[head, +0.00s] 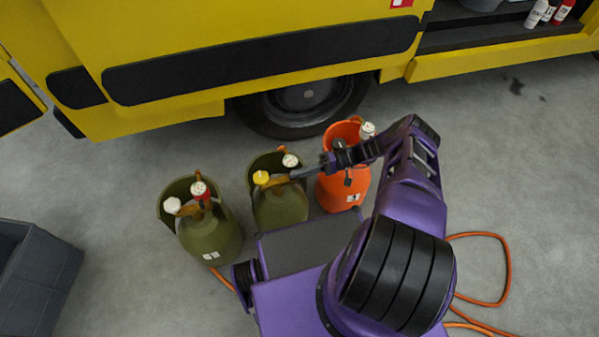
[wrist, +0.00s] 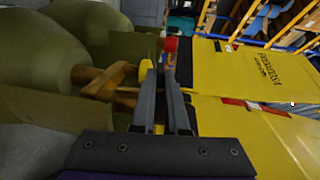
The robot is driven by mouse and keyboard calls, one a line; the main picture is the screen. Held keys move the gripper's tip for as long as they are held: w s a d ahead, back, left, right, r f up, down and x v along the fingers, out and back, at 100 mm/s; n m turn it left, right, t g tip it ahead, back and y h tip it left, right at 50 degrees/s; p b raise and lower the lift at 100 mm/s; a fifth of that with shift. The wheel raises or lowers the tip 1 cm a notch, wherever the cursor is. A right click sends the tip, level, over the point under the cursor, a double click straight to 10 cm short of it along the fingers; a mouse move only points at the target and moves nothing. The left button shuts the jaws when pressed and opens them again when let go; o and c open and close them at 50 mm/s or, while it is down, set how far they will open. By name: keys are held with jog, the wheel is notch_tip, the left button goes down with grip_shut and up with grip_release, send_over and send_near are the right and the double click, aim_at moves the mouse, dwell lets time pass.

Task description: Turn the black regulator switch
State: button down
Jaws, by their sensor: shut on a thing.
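The middle olive-green tank (head: 280,208) stands upright on the floor, with a yellow knob (head: 261,178) and a white cap (head: 290,161) on top. My gripper (head: 288,179) reaches in from the right at this tank's top, beside the yellow knob. In the wrist view, my gripper's fingers (wrist: 162,74) are close together, with the yellow knob (wrist: 146,68) just left of the tips. A small dark part (wrist: 161,46) shows at the fingertips; it looks like the black regulator switch, but it is mostly hidden and its angle cannot be told.
A green tank (head: 209,238) with white and red caps stands left, and an orange tank (head: 341,192) stands right, close by. A yellow truck (head: 200,55) is behind them. A grey crate (head: 60,275) is at left; an orange hose (head: 508,265) lies at right.

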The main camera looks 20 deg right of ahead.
jog(key=shift+f+y, duration=0.1)
jog(key=shift+y, duration=0.8)
jog(key=c, duration=0.9)
grip_release()
jog(key=shift+d, duration=0.15)
